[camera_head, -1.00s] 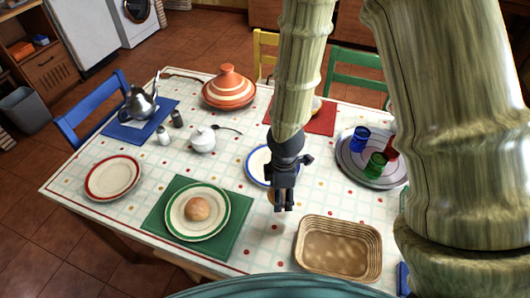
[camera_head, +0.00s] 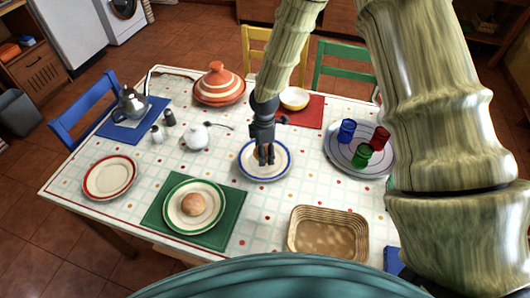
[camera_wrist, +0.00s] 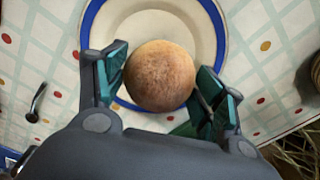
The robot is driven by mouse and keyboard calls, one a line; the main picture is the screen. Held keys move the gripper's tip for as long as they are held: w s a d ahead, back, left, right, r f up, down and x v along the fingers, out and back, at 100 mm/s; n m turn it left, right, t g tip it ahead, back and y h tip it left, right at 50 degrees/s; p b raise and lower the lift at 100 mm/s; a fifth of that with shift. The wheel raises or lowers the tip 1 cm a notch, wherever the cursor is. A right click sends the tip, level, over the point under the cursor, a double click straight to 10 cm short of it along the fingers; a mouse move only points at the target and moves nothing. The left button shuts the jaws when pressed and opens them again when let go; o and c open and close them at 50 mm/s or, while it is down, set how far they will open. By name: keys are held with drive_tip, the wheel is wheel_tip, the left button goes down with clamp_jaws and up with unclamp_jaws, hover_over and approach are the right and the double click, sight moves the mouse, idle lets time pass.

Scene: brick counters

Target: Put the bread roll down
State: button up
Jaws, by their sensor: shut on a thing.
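My gripper (camera_head: 266,162) is shut on a round brown bread roll (camera_wrist: 160,76), which sits between the two fingers in the wrist view. The roll and fingers are over the blue-rimmed white plate (camera_head: 282,172). The plate's rim also shows behind the roll in the wrist view (camera_wrist: 92,22). I cannot tell whether the roll touches the plate. In the head view the fingers hide most of the held roll. A second bread roll (camera_head: 193,204) lies on the green-rimmed plate (camera_head: 178,223) on a green mat.
An empty wicker basket (camera_head: 296,243) stands at the front right. A round tray (camera_head: 338,160) holds blue, green and red cups. A white sugar pot (camera_head: 196,136) is left of the blue-rimmed plate. A striped tagine (camera_head: 219,88) and yellow bowl (camera_head: 294,99) stand farther back.

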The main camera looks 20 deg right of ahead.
drive_tip(key=shift+w+f, duration=0.2)
drive_tip(key=shift+w, duration=0.4)
drive_tip(key=shift+s+d+f+p, duration=0.15)
drive_tip(key=shift+s+f+p, duration=0.05)
drive_tip(key=shift+f+p, duration=0.55)
drive_tip(key=shift+f, duration=0.9)
drive_tip(key=shift+f, duration=0.1)
drive_tip(key=o, duration=0.9)
drive_tip(key=shift+r+b, duration=1.1)
drive_tip(key=shift+r, duration=5)
